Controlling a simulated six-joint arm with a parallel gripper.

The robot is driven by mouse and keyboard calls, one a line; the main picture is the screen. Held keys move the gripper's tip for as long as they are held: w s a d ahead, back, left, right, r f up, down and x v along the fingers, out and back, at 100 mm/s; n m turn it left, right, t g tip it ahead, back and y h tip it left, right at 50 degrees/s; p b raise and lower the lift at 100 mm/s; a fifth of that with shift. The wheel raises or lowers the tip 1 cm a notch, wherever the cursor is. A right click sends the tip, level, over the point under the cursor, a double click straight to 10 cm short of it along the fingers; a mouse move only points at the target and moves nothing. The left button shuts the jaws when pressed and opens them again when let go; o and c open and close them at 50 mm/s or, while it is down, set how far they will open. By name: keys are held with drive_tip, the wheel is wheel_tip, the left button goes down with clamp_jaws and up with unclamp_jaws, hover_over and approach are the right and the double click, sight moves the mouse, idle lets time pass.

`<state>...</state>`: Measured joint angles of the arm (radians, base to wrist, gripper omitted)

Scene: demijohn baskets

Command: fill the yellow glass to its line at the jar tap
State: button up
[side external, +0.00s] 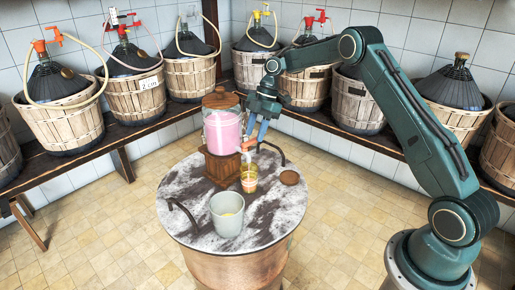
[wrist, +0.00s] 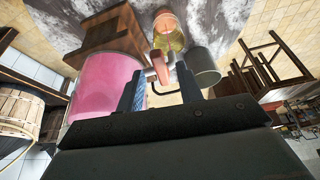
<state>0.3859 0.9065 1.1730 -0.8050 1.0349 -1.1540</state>
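The glass jar (side external: 222,132) of pink liquid stands on a wooden block (side external: 222,168) on the round table. Its tap (side external: 248,143) has an orange-red handle, also in the wrist view (wrist: 158,68). The yellow glass (side external: 249,180) stands upright below the tap; it also shows in the wrist view (wrist: 168,32). An orange-pink tint shows in its lower part; I cannot tell the level or make out a line. My gripper (side external: 257,138) is at the tap, its blue fingers apart on either side of the handle in the wrist view (wrist: 159,78). Whether they touch it is unclear.
A pale grey bucket (side external: 227,215) with something yellow inside stands at the table's front. A round brown disc (side external: 289,177) lies right of the glass. Basketed demijohns (side external: 61,105) line the wooden benches behind.

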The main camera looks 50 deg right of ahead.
drive_tip(key=v, duration=0.6)
drive_tip(key=shift+r, duration=0.2)
drive_tip(key=shift+s+d, duration=0.1)
drive_tip(key=shift+d, duration=0.05)
drive_tip(key=o, duration=0.9)
drive_tip(key=shift+a+r, duration=0.15)
drive_tip(key=shift+a, duration=0.05)
drive_tip(key=shift+o, duration=0.9)
drive_tip(key=shift+a+r+m, duration=0.15)
drive_tip(key=shift+a+m, duration=0.1)
drive_tip(key=shift+m, duration=0.15)
drive_tip(key=shift+a+r+m, duration=0.2)
drive_tip(key=shift+a+m, duration=0.1)
drive_tip(key=s+a+r+m+t+h, duration=0.4)
drive_tip(key=s+r+m+h, duration=0.1)
drive_tip(key=m, duration=1.1)
drive_tip(key=shift+s+m, duration=0.3)
